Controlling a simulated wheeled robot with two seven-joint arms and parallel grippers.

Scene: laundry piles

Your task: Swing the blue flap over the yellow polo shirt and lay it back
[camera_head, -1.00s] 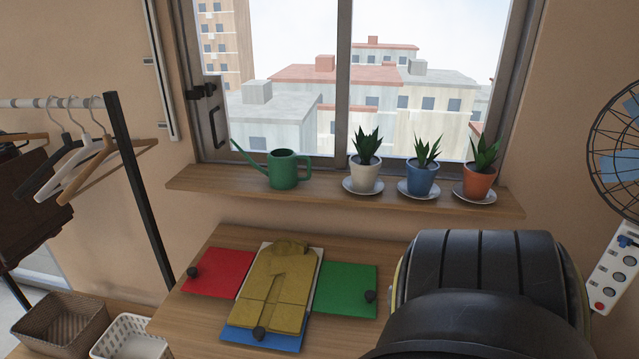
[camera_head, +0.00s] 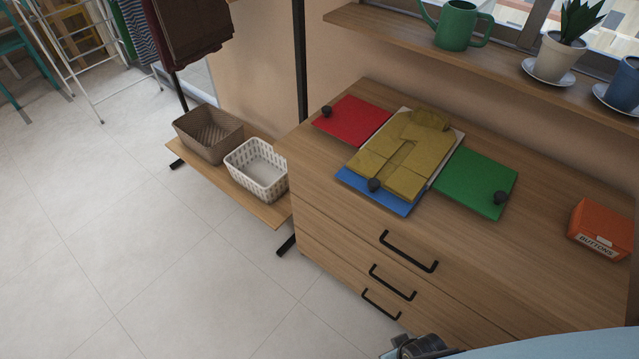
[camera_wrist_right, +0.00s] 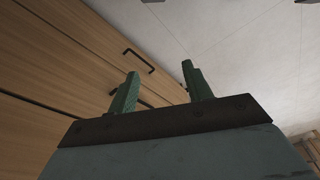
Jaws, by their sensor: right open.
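The yellow polo shirt (camera_head: 413,150) lies folded on the folding board on top of the dresser. The blue flap (camera_head: 357,183) lies flat under the shirt's near end, with a dark knob (camera_head: 374,185) at its near edge. The red flap (camera_head: 352,121) lies flat to the left and the green flap (camera_head: 474,182) flat to the right, each with a dark knob. My right gripper (camera_wrist_right: 158,83) is open and empty in the right wrist view, in front of the dresser drawers. My left gripper does not show in either view.
An orange buttons box (camera_head: 602,227) stands at the dresser's right. The dresser top (camera_head: 520,262) is clear between box and board. Black drawer handles (camera_head: 408,251) stick out in front. A brown basket (camera_head: 207,133) and white basket (camera_head: 257,168) sit on a low shelf left.

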